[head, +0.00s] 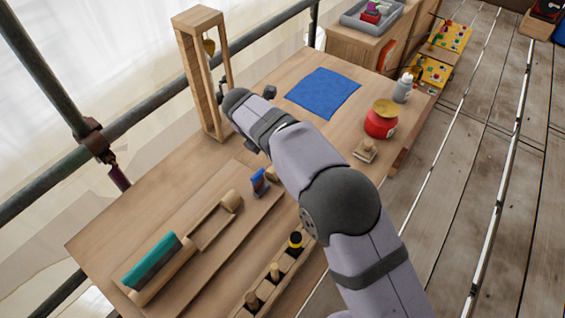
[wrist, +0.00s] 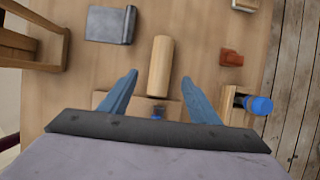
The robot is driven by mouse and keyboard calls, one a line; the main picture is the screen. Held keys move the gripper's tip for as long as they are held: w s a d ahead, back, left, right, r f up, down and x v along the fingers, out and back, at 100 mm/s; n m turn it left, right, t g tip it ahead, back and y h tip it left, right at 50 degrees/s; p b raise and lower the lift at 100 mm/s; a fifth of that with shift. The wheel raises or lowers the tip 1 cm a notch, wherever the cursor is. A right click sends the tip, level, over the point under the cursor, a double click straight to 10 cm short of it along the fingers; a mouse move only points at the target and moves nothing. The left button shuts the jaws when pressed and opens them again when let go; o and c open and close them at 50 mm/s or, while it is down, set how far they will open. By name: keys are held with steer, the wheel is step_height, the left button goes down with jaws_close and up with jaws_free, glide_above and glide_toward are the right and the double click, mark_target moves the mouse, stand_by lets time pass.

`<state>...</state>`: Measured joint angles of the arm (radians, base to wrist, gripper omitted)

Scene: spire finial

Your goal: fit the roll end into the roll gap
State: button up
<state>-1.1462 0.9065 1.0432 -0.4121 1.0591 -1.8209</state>
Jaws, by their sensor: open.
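In the wrist view, my gripper (wrist: 160,77) is open, with its two blue-grey fingers spread. A pale wooden roll-shaped piece (wrist: 160,62) lies between and beyond the fingertips; I see a gap on both sides of it. I cannot tell its height relative to the fingers. In the head view my arm reaches to the upper left and hides the fingers. I cannot tell for sure which part is the roll gap.
A tall wooden frame (head: 187,75) stands close to my arm's end. A blue cloth (head: 322,92) lies flat behind. A red jar (head: 381,119), white bottle (head: 403,88) and small stamp-like wooden piece (head: 365,150) stand at right. A peg rack (head: 273,275) lies in front.

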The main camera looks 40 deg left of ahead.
steer(key=shift+p+x, duration=1.3)
steer(key=shift+x, duration=2.2)
steer(key=shift+w, duration=0.1)
steer(key=shift+c, duration=0.3)
steer(key=c, duration=1.2)
steer(key=shift+r, duration=0.1)
step_height(320, 180, up, 10)
steer(key=b, duration=0.2)
